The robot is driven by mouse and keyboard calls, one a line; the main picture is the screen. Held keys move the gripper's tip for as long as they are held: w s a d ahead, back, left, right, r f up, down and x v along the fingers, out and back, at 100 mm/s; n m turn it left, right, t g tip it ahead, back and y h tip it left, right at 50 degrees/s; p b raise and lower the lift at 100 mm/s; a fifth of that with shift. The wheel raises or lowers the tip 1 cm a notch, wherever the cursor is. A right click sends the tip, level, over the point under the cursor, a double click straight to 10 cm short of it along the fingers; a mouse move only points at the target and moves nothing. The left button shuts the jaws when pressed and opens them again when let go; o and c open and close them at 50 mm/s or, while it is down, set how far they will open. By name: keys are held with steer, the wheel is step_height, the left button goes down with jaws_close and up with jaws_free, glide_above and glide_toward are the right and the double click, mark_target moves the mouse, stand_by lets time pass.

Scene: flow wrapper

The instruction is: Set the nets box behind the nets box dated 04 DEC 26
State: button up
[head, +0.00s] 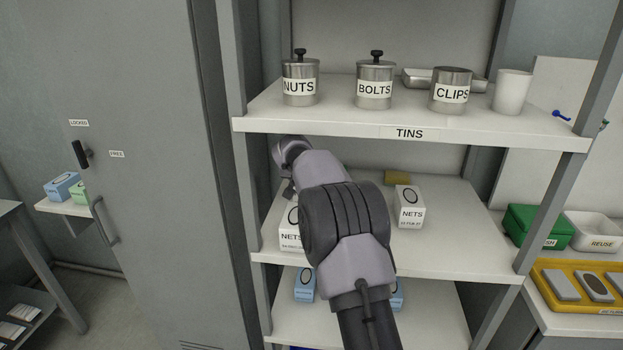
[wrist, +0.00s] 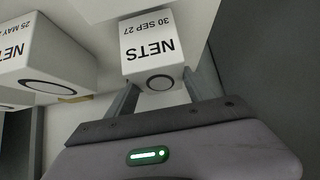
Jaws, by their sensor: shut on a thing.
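My gripper (wrist: 157,88) is shut on a white nets box (wrist: 153,45), its two fingers on either side. Its label reads NETS, 30 SEP 27, upside down in the wrist view. A second white nets box (wrist: 52,52) is beside it at the left, apart from it; its date begins 25 MAY and is cut off. In the head view, a nets box (head: 290,238) at the left front of the middle shelf is partly hidden by my arm, its date too small to read. Another nets box (head: 410,207) stands farther right, its date unclear. My arm hides the space between.
The middle shelf (head: 460,250) is bare at its right. The TINS shelf (head: 300,122) above holds tins and a white cup. A yellowish block (head: 397,177) lies at the back. Blue boxes (head: 304,284) stand on the shelf below. Shelf posts (head: 235,150) flank the opening.

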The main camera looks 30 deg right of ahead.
steer(key=shift+f, duration=0.65)
steer(key=shift+s+a, duration=0.1)
steer(key=shift+s, duration=0.05)
steer(key=shift+f, duration=0.1)
steer(key=o, duration=1.6)
steer(key=shift+f, duration=0.1)
